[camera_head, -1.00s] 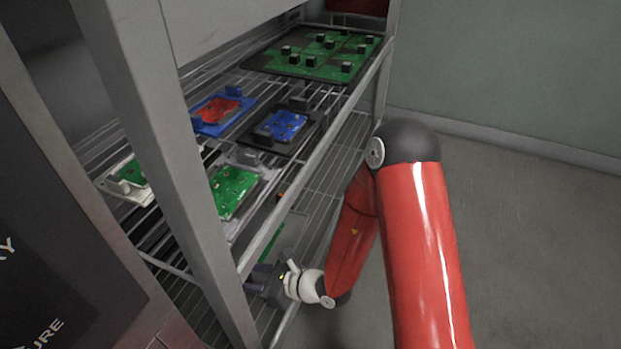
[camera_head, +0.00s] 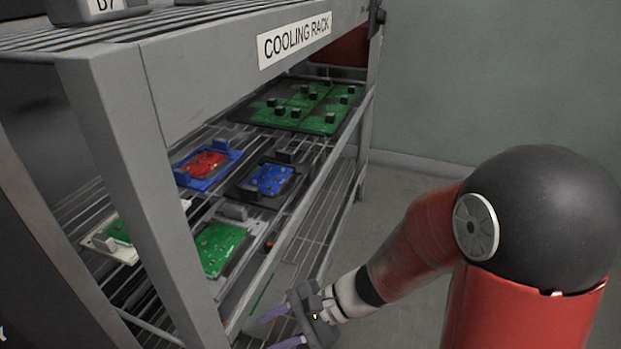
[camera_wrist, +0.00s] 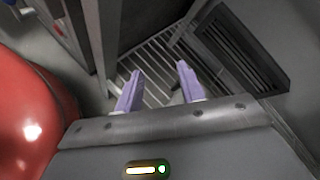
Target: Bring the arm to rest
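My gripper (camera_head: 278,330) is at the lower middle of the head view, just outside the front edge of the cooling rack (camera_head: 150,150). Its two purple fingers are spread apart with nothing between them. They also show in the wrist view (camera_wrist: 158,88), with wire shelf bars beyond the gap. My red arm with its black joint fills the right of the head view and is bent toward the rack.
Boards lie on the rack's upper wire shelf: a large green panel (camera_head: 325,122), a red board in a blue holder (camera_head: 208,163), a blue board in a black holder (camera_head: 270,179), and a green board (camera_head: 217,247). The floor (camera_head: 400,180) behind my arm is clear.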

